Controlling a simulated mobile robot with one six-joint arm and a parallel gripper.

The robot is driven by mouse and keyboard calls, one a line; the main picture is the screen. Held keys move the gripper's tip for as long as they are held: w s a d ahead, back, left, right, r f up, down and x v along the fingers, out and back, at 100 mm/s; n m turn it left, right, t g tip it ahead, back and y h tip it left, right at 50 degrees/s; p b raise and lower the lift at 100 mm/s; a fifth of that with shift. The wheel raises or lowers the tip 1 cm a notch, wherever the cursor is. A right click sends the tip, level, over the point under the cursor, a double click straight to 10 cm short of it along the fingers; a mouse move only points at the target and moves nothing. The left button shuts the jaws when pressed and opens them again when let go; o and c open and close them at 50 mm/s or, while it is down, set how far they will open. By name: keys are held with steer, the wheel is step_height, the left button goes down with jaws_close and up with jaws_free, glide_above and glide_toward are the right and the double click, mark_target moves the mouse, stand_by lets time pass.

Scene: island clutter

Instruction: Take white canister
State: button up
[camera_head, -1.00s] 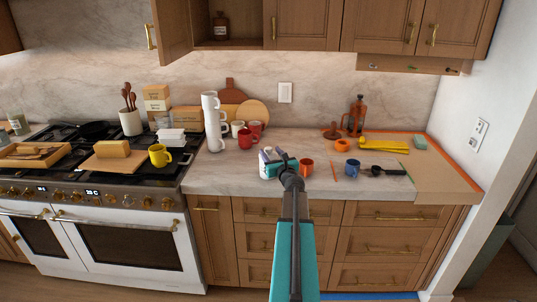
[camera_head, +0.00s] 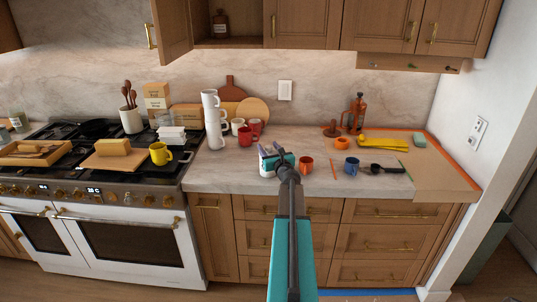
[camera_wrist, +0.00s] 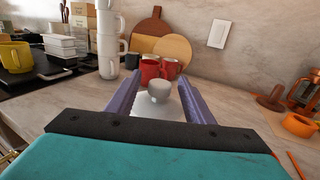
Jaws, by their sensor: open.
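The white canister (camera_head: 265,171) stands on the counter near its front edge, mostly hidden behind my gripper in the head view. In the wrist view its pale top with a round grey-white knob (camera_wrist: 159,91) shows between my fingers. My gripper (camera_head: 270,153) is open, its two purple fingers on either side of the knob in the wrist view (camera_wrist: 156,92). I cannot tell whether either finger touches the canister.
A red-orange mug (camera_head: 306,164) stands just right of my gripper. A tall stack of white mugs (camera_head: 213,120) and red mugs (camera_head: 245,137) stand behind to the left. A blue mug (camera_head: 351,166) and black scoop (camera_head: 384,169) lie farther right.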

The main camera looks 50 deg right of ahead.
mark_target(269, 147)
jaws_close()
steer(key=shift+r, duration=0.1)
steer(key=shift+r+b, duration=0.55)
steer(key=shift+r, duration=0.95)
steer(key=shift+s+a+r, duration=0.15)
steer(key=shift+s+a, duration=0.1)
steer(key=s+a+r+p, duration=0.1)
steer(key=s+a, duration=0.9)
steer(key=a, duration=0.1)
steer(key=shift+s+r, duration=0.15)
steer(key=shift+r, duration=0.2)
steer(key=shift+a+f+p, duration=0.1)
steer(key=shift+p, duration=0.3)
